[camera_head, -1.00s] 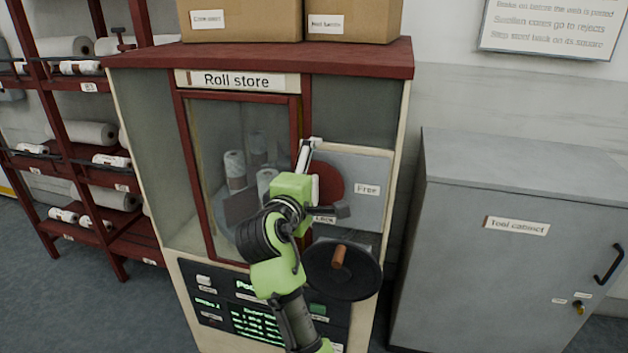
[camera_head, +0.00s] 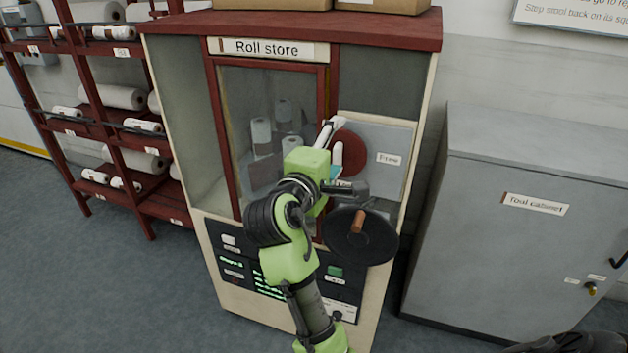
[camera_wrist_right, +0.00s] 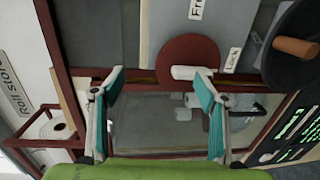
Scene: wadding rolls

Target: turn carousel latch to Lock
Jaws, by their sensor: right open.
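The carousel latch is a dark red disc (camera_head: 352,152) with a white bar handle, on a grey panel of the roll store. In the right wrist view the handle (camera_wrist_right: 187,72) lies across the disc (camera_wrist_right: 188,50), one end toward the "Lock" label (camera_wrist_right: 232,60). The "Free" label (camera_head: 388,159) is right of the disc in the head view. My right gripper (camera_head: 333,150) is in front of the disc's left side. In the wrist view its fingers (camera_wrist_right: 160,75) are wide apart; one fingertip overlaps the handle's end, contact unclear. My left gripper is not in view.
A black handwheel with a wooden knob (camera_head: 358,221) sits just below the latch. A glazed door (camera_head: 240,110) with rolls behind it is to the left. A control panel (camera_head: 240,262) is lower down. A grey tool cabinet (camera_head: 520,260) stands at right.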

